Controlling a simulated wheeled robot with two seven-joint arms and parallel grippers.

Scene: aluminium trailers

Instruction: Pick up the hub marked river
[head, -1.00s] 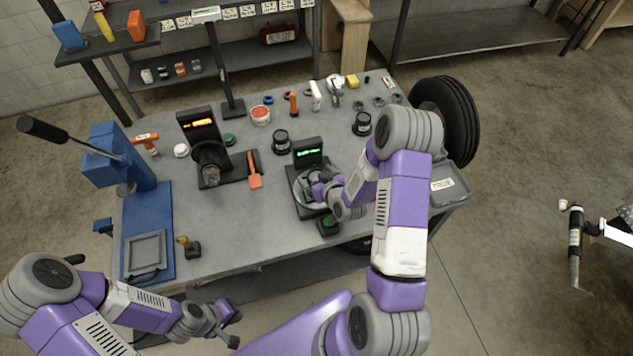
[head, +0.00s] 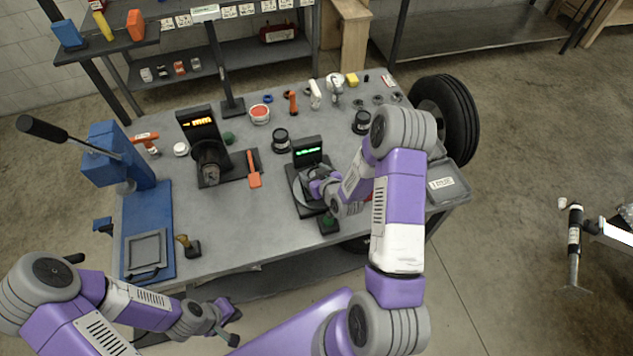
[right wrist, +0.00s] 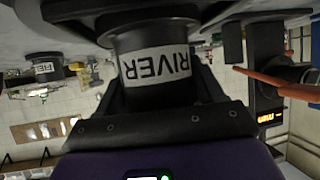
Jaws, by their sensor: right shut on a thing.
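The hub marked river is a dark round part with a white label reading RIVER (right wrist: 157,66); it fills the upper middle of the right wrist view, appearing upside down. My right gripper (right wrist: 160,122) is shut on it, its dark jaws across the hub. In the head view my right gripper (head: 316,188) is over the round plate (head: 301,204) of the device with the green display, and it mostly hides the hub. Whether the hub touches the plate cannot be told. My left gripper (head: 233,328) is apart from everything, low in front of the bench, its fingers spread and empty.
Other dark hubs stand on the grey bench (head: 255,215), one behind the device (head: 281,141) and one at right (head: 362,122). A blue press (head: 121,160) stands at left. A device with an orange display (head: 203,122) and an orange-handled tool (head: 253,170) stand nearby.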

